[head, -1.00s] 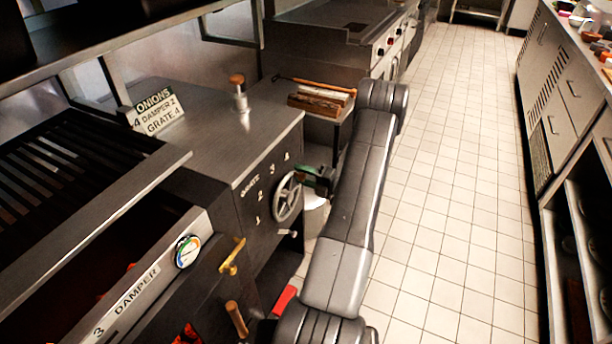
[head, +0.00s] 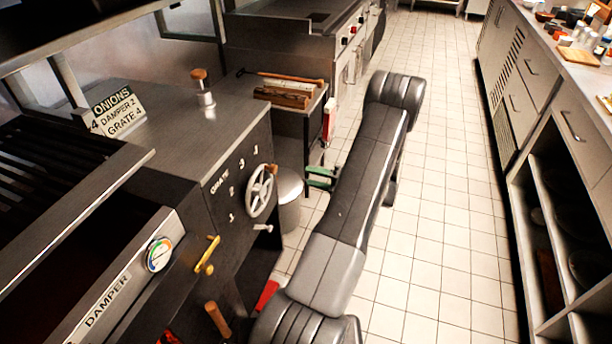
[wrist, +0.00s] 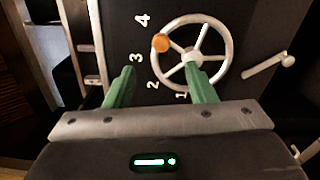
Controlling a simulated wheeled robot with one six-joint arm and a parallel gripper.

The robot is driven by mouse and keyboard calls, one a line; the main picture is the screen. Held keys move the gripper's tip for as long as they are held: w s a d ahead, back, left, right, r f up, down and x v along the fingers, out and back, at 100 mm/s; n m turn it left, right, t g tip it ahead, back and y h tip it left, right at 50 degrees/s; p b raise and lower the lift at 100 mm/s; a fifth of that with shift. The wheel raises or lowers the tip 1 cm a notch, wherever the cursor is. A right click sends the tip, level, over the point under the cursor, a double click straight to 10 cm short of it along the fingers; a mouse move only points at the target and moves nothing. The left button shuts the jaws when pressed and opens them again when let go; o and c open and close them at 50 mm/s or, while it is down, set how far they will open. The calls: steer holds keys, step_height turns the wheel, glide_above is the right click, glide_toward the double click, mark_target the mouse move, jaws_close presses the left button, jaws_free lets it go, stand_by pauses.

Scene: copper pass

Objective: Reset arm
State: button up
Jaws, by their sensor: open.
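My gripper (head: 320,178) has green fingers and is open and empty. In the head view it stands just right of the grate handwheel (head: 260,190), with a gap between them, and my arm covers part of it. In the wrist view the gripper (wrist: 156,80) faces the dark panel. The spoked wheel (wrist: 193,55) is beyond the fingers, and the right finger overlaps its lower part. The wheel's orange knob (wrist: 161,43) sits on its upper left rim, near the numbers 3 and 4.
A small lever (head: 263,227) is below the wheel and a brass handle (head: 207,254) to its left. A sign (head: 118,112) reads onions, damper 2, grate 4. A metal bin (head: 289,187) stands beside the range. The tiled floor (head: 450,210) is clear up to the right counter (head: 540,95).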

mark_target(276, 169)
steer(key=shift+d, duration=0.15)
steer(key=p+x, duration=0.1)
steer(key=x, duration=1.3)
steer(key=shift+s, duration=0.1)
steer(key=shift+d, duration=0.15)
